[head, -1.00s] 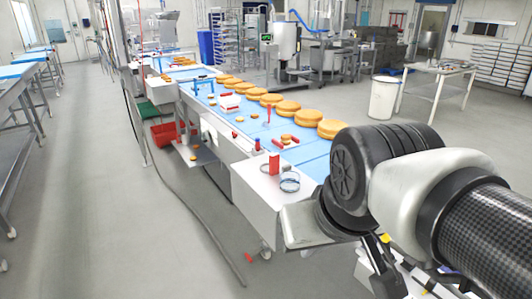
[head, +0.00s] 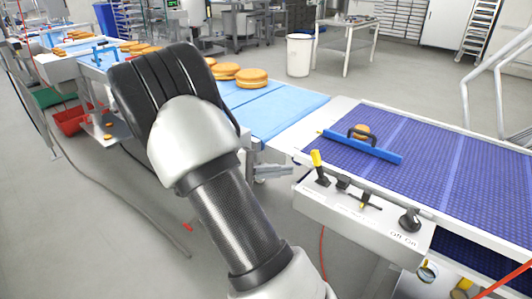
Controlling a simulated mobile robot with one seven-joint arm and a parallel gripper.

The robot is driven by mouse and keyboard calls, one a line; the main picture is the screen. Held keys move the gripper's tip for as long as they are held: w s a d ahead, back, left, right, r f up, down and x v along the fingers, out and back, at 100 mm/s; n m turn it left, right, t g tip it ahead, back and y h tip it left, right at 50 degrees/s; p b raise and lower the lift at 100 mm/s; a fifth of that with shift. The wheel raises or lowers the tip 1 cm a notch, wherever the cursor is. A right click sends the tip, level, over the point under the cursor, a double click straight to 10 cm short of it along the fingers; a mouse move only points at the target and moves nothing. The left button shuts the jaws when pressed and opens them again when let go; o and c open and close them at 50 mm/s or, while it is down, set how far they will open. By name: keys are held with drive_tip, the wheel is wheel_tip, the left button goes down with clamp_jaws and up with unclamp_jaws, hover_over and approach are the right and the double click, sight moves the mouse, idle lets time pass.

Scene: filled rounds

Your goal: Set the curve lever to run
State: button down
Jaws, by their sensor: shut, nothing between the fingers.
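A control panel (head: 335,213) runs along the front of the purple belt conveyor at right in the head view. At its left end a lever with a yellow grip (head: 317,159) stands nearly upright on a black base, leaning slightly left. Beside it is a low black lever (head: 345,184) with a thin rod and a small yellow part (head: 362,203). Further right is a black rotary knob (head: 410,219) above "Off On" lettering. I cannot read which control is the curve lever.
Light blue belt (head: 290,112) with large buns (head: 251,78) adjoins at left. Red hoses hang near the panel.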

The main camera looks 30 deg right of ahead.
sight(319, 167)
drive_tip(key=w+f+n+t+h+b, duration=0.1)
drive_tip(key=w+f+n+t+h, duration=0.2)
drive_tip(key=w+f, duration=0.3)
drive_tip(key=shift+w+a+f+n+t+h+b, duration=0.15)
drive_tip(key=shift+w+a+n+t+h+b, duration=0.25)
drive_tip(key=shift+t, duration=0.3)
drive_tip(key=shift+d, duration=0.1)
drive_tip(key=s+d+r, duration=0.1)
drive_tip(key=d+r, duration=0.1)
drive_tip(key=d, duration=0.9)
drive_tip(key=shift+s+r, duration=0.35)
drive_tip(key=shift+s+m, duration=0.1)
drive_tip(key=shift+m, duration=0.2)
